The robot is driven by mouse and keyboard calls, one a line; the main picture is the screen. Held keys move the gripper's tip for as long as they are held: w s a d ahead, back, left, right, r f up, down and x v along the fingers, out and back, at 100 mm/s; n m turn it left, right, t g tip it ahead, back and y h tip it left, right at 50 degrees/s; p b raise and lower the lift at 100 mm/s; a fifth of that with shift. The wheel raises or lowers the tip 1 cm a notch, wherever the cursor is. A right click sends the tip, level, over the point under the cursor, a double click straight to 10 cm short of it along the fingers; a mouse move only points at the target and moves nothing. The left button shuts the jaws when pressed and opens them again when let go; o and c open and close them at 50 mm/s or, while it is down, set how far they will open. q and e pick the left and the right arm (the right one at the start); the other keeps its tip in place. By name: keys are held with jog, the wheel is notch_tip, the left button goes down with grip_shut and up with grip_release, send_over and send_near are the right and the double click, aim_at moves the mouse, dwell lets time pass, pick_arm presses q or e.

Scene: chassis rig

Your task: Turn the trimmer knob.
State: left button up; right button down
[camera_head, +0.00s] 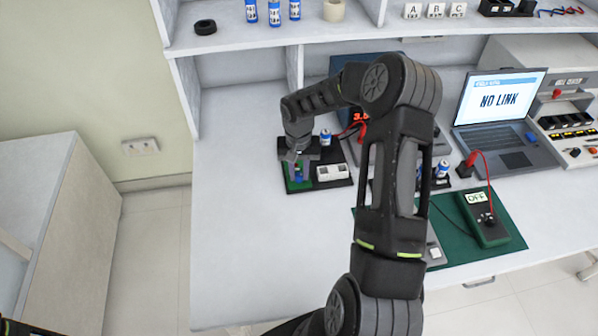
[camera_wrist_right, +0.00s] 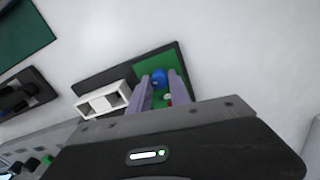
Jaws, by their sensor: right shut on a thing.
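The trimmer knob (camera_wrist_right: 159,76) is a small blue round knob on a green board (camera_wrist_right: 143,65) in the right wrist view. My right gripper (camera_wrist_right: 161,82) has a finger on each side of it and is shut on it. A small red spot shows on the board between the fingers. In the head view my right gripper (camera_head: 298,168) points down over the green board (camera_head: 293,185) at the left end of a black base, and the fingers largely hide the knob. My left gripper is not in view.
A white two-part block (camera_head: 332,172) sits on the black base right of the board, with a blue-and-white can (camera_head: 325,137) behind. A green meter (camera_head: 484,217) reads "OFF" on a green mat. The bench's left side is clear.

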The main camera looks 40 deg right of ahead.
aim_at(299, 174)
jog(key=shift+f+n+b, duration=0.1)
jog(key=shift+n+b, duration=0.4)
jog(key=shift+b, duration=0.1)
jog(key=shift+n, duration=0.6)
jog(key=c, duration=1.2)
grip_release()
jog(key=shift+r, duration=0.25)
notch_tip(299, 174, up, 8)
jog(key=shift+f+b, duration=0.2)
jog(key=shift+b, duration=0.6)
